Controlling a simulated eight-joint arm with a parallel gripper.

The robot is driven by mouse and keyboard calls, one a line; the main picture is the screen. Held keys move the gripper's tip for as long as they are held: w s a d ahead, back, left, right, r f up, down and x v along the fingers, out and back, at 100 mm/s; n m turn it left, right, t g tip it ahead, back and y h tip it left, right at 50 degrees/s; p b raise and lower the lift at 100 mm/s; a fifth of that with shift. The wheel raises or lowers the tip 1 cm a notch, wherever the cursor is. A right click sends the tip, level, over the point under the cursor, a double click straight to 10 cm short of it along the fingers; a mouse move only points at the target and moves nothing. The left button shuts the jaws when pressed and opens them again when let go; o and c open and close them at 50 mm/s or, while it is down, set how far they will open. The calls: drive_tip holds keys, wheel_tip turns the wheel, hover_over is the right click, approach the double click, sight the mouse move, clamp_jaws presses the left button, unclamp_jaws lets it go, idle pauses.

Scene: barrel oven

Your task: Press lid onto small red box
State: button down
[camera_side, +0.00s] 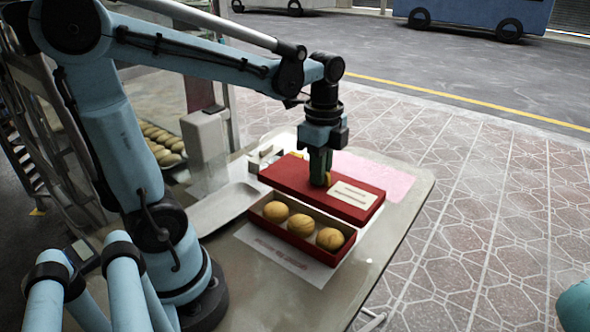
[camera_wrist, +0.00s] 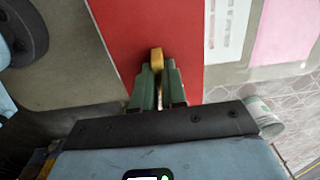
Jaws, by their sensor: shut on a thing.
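The small red box (camera_side: 296,241) stands open on the table in the side view, with three round golden buns (camera_side: 301,224) in a row inside. The flat red lid (camera_side: 290,175), with a white label (camera_side: 354,195), is directly behind the box and not over it. Whether it touches the table or box cannot be told. My gripper (camera_side: 320,178) points down over the lid and is shut on its small yellow knob (camera_side: 328,179). In the wrist view the fingertips (camera_wrist: 158,72) are at the knob (camera_wrist: 156,55), with the red lid (camera_wrist: 125,35) beyond.
A printed white sheet (camera_side: 287,262) lies under and in front of the box. A pale metal tray (camera_side: 222,207) is to the left. A pink sheet (camera_side: 378,178) lies behind the lid. Small blocks (camera_side: 262,157) sit at the back left. The table's right edge borders open paving.

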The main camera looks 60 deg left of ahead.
sight(301, 183)
drive_tip(key=s, duration=0.1)
drive_tip(key=s+a, duration=0.1)
drive_tip(key=s, duration=0.1)
drive_tip(key=shift+s+a+f, duration=0.25)
drive_tip(key=shift+f, duration=3.35)
drive_tip(key=shift+f, duration=0.9)
drive_tip(key=c, duration=0.5)
unclamp_jaws()
drive_tip(key=shift+c, duration=0.2)
drive_tip(key=shift+r, duration=0.15)
drive_tip(key=shift+r, duration=3.4)
drive_tip(key=shift+c, duration=0.3)
clamp_jaws()
